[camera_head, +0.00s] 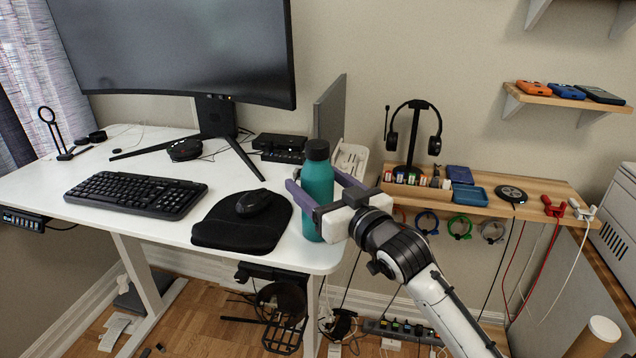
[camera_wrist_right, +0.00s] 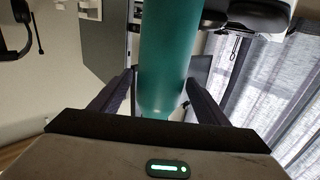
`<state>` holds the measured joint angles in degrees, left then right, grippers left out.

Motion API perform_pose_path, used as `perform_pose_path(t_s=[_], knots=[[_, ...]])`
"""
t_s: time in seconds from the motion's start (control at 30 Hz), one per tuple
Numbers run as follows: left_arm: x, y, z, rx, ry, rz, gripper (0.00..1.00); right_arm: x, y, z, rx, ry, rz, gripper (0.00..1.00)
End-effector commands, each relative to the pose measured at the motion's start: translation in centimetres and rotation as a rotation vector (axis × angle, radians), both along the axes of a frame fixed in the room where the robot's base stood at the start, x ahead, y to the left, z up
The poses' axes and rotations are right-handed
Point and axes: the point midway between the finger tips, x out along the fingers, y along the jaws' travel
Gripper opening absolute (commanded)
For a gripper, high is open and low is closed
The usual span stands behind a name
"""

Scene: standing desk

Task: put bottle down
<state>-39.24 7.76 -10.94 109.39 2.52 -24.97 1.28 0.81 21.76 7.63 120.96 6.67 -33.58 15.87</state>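A teal bottle (camera_head: 317,190) with a dark cap stands upright at the right end of the white desk (camera_head: 290,255), its base seemingly on the top. My right gripper (camera_head: 322,180) reaches in from the right at about mid-height, one finger on each side of the bottle. The fingers look spread wider than the bottle, so the gripper appears open around it. In the right wrist view the bottle (camera_wrist_right: 165,60) is between the two fingers (camera_wrist_right: 160,80); contact is hard to tell. My left gripper is not in view.
A mouse (camera_head: 252,203) on a black pad (camera_head: 240,225) lies just left of the bottle. A keyboard (camera_head: 135,194) and monitor (camera_head: 180,45) are farther left. A grey panel (camera_head: 330,112) stands behind. A wooden shelf (camera_head: 535,203) with a headset (camera_head: 413,135) is at right.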

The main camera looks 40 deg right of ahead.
Motion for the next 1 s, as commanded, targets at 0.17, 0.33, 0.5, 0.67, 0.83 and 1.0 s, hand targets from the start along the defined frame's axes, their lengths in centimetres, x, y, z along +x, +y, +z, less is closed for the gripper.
perform_pose_path(t_s=[0.17,0.33,0.5,0.67,0.83,1.0], knots=[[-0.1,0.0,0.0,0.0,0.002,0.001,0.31,0.0,0.0,0.1,0.0,0.0,0.0,0.69],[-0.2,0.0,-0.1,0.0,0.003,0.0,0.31,-1.1,0.1,0.1,0.0,0.002,0.0,0.69],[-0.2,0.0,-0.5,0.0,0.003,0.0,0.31,-4.5,0.4,-0.1,0.0,0.003,0.0,0.69],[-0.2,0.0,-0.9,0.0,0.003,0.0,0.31,-7.9,0.6,-0.1,0.002,0.003,0.0,0.69],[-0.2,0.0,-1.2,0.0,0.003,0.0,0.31,-10.5,0.8,0.0,0.001,0.003,0.0,0.69],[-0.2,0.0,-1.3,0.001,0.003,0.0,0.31,-11.8,0.9,0.2,0.001,0.001,0.0,0.69]])
